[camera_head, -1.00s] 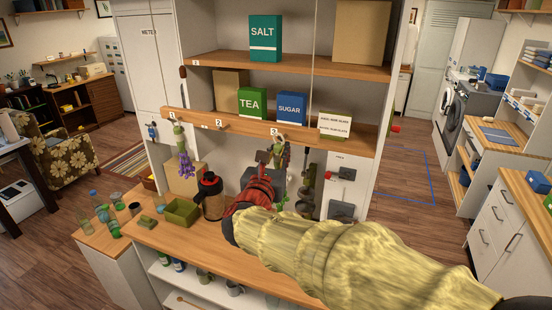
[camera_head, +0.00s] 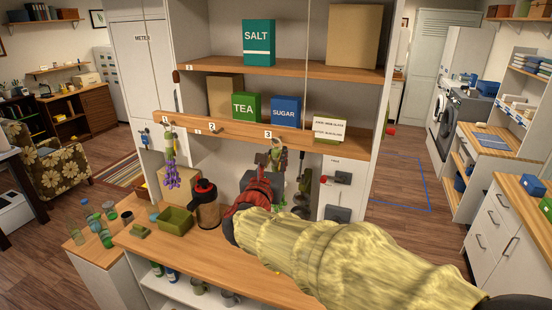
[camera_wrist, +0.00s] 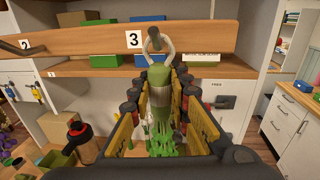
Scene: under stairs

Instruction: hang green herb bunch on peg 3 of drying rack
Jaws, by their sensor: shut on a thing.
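The green herb bunch (camera_wrist: 168,100) is upright between the fingers of my gripper (camera_wrist: 161,78), which is shut on it. Its pale hanging loop (camera_wrist: 168,45) stands up above the fingers, and its leaves hang low between them. Peg 3 (camera_wrist: 156,40), on the drying rack's wooden rail (camera_wrist: 215,42), shows dark at the loop, just right of the label 3. I cannot tell whether the peg passes through the loop or lies behind it. In the head view, my gripper (camera_head: 272,165) is below the label 3 and the bunch is mostly hidden.
A purple bunch (camera_head: 172,165) hangs at peg 1. Peg 2 (camera_head: 225,131) looks bare. A red-topped flask (camera_head: 206,204) and an olive bin (camera_head: 175,220) stand on the counter to the left. Boxes fill the shelves above, and dark tools hang to the right.

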